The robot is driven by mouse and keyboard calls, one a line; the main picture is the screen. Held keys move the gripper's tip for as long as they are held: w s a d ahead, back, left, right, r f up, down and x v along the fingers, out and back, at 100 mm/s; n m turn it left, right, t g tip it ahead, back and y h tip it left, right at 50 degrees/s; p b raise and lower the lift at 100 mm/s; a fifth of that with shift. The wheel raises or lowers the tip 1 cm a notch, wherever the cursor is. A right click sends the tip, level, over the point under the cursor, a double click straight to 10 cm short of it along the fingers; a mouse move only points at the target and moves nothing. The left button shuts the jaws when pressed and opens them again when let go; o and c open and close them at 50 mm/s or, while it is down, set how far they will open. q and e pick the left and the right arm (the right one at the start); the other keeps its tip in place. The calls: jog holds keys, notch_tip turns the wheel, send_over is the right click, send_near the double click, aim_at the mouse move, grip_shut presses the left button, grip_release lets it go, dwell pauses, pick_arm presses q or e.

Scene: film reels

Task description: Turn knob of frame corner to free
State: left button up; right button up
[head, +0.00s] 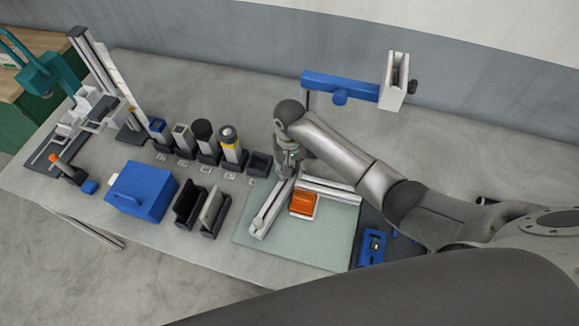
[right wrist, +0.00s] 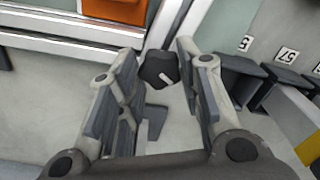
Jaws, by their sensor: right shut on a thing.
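The frame corner is where two pale rails, one toward the front left (head: 267,208) and one toward the right (head: 329,190), meet at a right angle. Its black knob (right wrist: 158,70) shows in the right wrist view, with a short white mark on its face. My right gripper (head: 287,174) points down at the corner and hides the knob in the head view. An orange block (head: 303,204) lies inside the corner. My left gripper is not in view.
A pale green mat (head: 246,232) lies under the rails. Numbered holders, including an empty dark one (head: 260,163), stand left of my right gripper. A blue box (head: 142,191) is farther left. A blue bar on a stand (head: 340,86) rises behind my right arm.

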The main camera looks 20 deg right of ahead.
jog(key=n, duration=0.5)
jog(key=shift+n, duration=0.4)
jog(key=n, duration=1)
jog(key=shift+w+d+n, duration=0.1)
jog(key=shift+n, duration=0.3)
jog(key=n, duration=0.5)
jog(key=shift+n, duration=0.3)
jog(key=o, duration=1)
jog(key=shift+o, duration=0.2)
jog(key=shift+r, duration=0.1)
